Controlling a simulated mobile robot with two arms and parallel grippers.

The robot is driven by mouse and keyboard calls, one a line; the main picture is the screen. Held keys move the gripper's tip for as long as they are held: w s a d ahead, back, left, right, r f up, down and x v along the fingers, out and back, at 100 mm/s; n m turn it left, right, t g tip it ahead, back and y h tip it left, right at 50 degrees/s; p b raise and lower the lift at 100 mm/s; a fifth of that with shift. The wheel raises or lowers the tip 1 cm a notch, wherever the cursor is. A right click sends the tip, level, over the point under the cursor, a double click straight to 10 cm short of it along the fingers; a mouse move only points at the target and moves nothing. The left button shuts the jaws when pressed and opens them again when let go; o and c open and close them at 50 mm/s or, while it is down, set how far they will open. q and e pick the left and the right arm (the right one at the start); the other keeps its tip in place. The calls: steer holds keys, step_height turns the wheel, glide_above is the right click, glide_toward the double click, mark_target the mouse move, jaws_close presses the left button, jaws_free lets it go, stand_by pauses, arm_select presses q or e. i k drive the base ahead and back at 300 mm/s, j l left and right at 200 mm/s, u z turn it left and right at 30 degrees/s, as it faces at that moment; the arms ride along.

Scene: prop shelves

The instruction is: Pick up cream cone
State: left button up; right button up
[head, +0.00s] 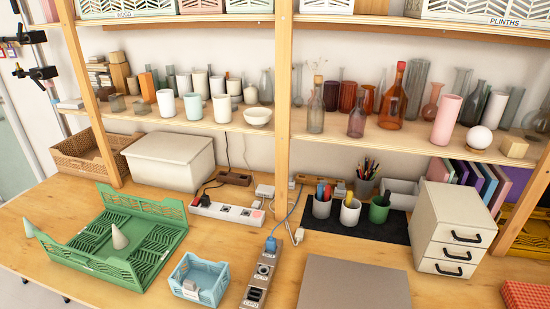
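A pale cream-grey cone (119,238) stands upright inside the green crate (160,208), near the middle of its slatted floor. A second pale pointed shape (30,230) shows at the crate's left corner. It looks like another cone, but I cannot tell whether it is inside the crate or beside it. Neither of my grippers is in the head view, and nothing is seen touching the cones.
A small light-blue basket (211,277) and a power strip (228,211) are right of the crate. A lidded cream box (168,160) stands behind it. Pen cups (350,212) and a drawer unit (450,228) stand further right. A shelf of bottles (390,98) hangs above.

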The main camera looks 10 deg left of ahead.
mark_target(120, 242)
steer(key=u, duration=1.5)
steer(key=z, duration=0.65)
steer(key=j+z, duration=1.3)
